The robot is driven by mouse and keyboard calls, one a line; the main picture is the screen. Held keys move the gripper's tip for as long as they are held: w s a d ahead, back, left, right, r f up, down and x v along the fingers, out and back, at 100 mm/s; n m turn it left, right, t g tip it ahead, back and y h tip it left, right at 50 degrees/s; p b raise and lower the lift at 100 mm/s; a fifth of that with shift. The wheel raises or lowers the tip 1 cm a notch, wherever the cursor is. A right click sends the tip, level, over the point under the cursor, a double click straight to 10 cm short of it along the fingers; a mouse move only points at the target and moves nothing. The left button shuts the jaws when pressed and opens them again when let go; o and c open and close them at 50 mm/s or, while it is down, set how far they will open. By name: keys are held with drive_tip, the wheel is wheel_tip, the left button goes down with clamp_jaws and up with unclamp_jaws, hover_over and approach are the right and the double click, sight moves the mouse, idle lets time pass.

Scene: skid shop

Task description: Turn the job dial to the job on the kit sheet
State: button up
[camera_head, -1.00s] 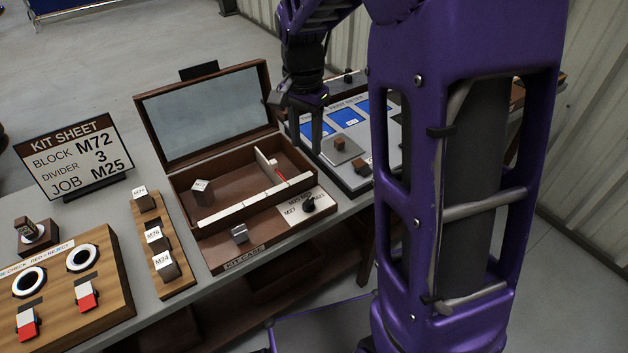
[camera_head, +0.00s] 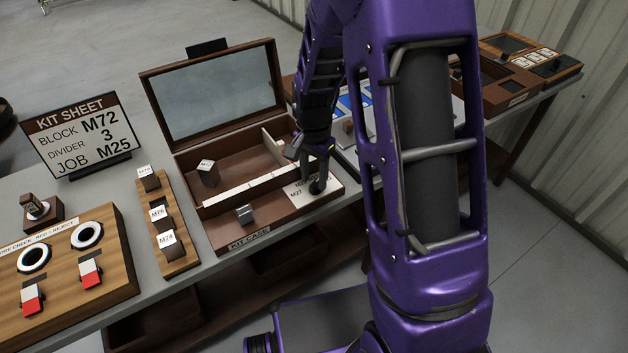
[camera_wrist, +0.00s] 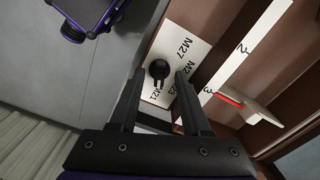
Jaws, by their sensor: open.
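The kit sheet (camera_head: 82,136) on its stand reads block M72, divider 3, job M25. The black job dial (camera_head: 318,185) is on a white plate at the front right of the open kit case (camera_head: 225,233). In the wrist view the dial (camera_wrist: 158,69) shows with marks M27, M23 and M21; another mark is partly covered. My gripper (camera_head: 318,170) is at the dial from above. In the wrist view my gripper (camera_wrist: 158,80) is open, with one finger on each side of the dial. I cannot tell whether they touch it. The dial's pointing is unclear.
A block marked M72 (camera_head: 208,173) stands inside the case. The divider (camera_wrist: 250,105) with a red pointer is by the 3 on the white scale. A block rack (camera_head: 176,255) and a wooden check board (camera_head: 110,262) lie to the left.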

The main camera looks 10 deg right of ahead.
drive_tip(key=shift+f, duration=0.7)
clamp_jaws()
